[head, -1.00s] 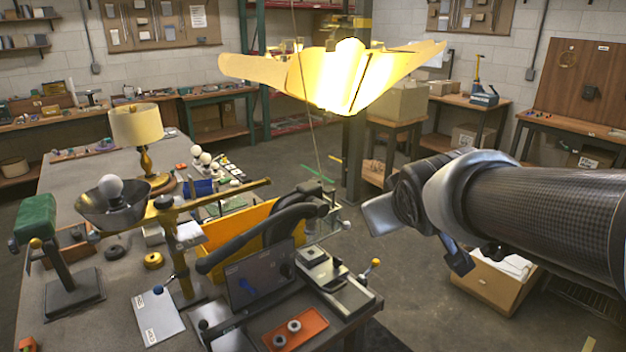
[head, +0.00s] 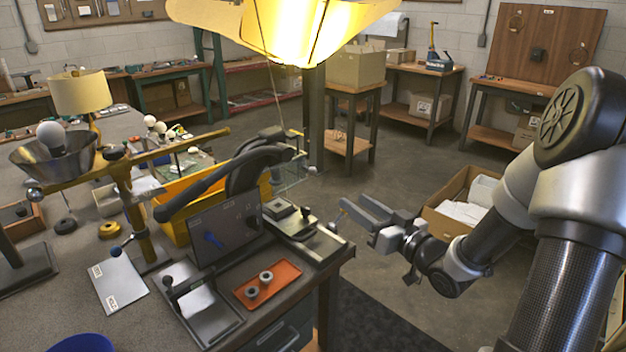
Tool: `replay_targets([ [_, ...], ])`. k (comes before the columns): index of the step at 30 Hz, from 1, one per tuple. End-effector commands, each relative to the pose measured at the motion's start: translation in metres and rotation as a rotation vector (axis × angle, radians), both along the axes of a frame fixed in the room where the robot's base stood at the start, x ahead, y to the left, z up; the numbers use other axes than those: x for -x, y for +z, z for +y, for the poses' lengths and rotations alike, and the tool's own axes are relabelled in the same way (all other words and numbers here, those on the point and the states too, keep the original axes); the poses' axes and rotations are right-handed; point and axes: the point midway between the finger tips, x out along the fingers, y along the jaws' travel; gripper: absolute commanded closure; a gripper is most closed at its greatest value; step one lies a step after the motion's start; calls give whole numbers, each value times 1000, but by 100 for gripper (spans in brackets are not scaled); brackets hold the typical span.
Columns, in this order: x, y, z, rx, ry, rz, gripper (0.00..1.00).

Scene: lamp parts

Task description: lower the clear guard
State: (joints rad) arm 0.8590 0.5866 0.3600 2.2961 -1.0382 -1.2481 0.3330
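The clear guard (head: 292,176) appears as a faint see-through panel with a thin pale edge. It seems raised, behind the black curved arm (head: 238,170) of the bench machine; its outline is hard to make out. My gripper (head: 354,202) is to the right of the machine, its fingers pointing left and slightly up. The two fingers are apart with nothing visible between them. The gripper is below and right of the guard in the picture.
A glowing yellow shade (head: 290,30) hangs above. A dark panel (head: 225,232), an orange tray (head: 267,284) with two grey rings and a brass stand (head: 137,215) crowd the bench. A cardboard box (head: 447,222) stands on the floor behind my arm.

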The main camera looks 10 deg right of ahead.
Motion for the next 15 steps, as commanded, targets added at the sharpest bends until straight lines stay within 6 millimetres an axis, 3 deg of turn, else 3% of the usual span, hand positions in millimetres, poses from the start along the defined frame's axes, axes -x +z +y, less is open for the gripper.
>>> replay_targets([
  [5,-17,1,9,-6,7,-6,61],
  [15,-83,1,40,-6,5,-6,61],
])
